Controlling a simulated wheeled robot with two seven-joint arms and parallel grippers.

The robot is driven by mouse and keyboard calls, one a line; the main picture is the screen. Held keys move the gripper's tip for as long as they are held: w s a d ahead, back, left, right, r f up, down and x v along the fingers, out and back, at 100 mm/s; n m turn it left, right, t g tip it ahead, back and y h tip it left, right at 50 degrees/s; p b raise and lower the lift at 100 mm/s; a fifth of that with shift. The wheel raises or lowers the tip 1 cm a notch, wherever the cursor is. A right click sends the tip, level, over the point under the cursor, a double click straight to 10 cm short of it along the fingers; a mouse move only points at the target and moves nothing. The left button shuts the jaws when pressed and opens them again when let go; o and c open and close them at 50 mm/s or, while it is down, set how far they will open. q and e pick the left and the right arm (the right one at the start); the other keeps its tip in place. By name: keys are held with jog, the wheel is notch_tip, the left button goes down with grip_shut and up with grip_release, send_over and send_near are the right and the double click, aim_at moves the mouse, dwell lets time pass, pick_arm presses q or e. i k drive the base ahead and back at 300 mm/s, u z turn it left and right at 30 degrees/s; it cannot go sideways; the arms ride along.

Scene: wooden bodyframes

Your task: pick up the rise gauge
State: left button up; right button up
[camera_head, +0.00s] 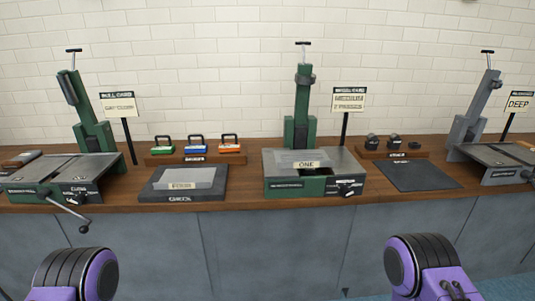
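No thing in view can be picked out by a readable label as the rise gauge. A small wooden rack holds a green handled block (163,147), a blue handled block (195,145) and an orange handled block (230,144). A second wooden rack further right holds several small dark pieces (372,141). The racks' labels are too small to read surely. Purple and black parts of my two arms show at the bottom left and bottom right, below the bench front. Neither gripper's fingers show.
On the wooden bench (240,187) stand a green machine (85,170) at left, one marked ONE (285,184) in the middle and a grey one (500,163) at right. A dark plate with a grey slab (190,178) and a bare dark mat (420,176) lie between. Sign posts stand behind.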

aim_at(157, 149)
jog(key=u, duration=2.2)
jog(key=i, duration=1.25)
jog(key=z, duration=2.55)
